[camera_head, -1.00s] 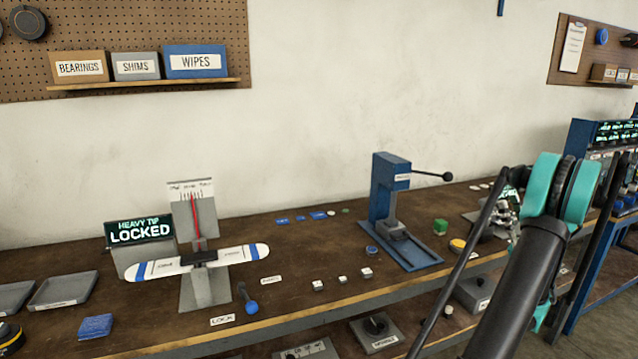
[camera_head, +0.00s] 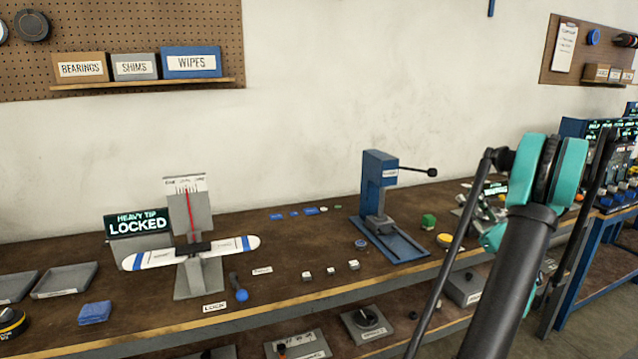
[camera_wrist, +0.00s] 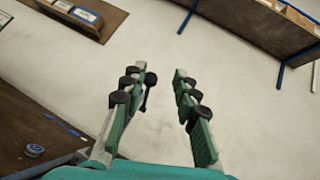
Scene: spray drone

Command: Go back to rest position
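My gripper (camera_wrist: 162,85) shows in the wrist view with its two green-padded fingers apart and nothing between them. It is raised above the bench and faces the wall. In the head view my teal and black arm stands at the right, and the fingers cannot be made out there. The propeller balancer (camera_head: 198,240) stands on the bench at the left. A white propeller with blue bands (camera_head: 165,258) lies across it, tilted a little up to the right. A screen behind it (camera_head: 138,224) reads "HEAVY TIP LOCKED".
The wooden bench (camera_head: 330,285) runs along the wall. A blue press (camera_head: 379,190) stands mid-bench, its dark lever pointing right. Small white blocks (camera_head: 330,271), a blue-knobbed lever (camera_head: 241,294), a blue cloth (camera_head: 95,313) and grey trays (camera_head: 64,280) lie about. Shelved boxes (camera_head: 190,62) hang above.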

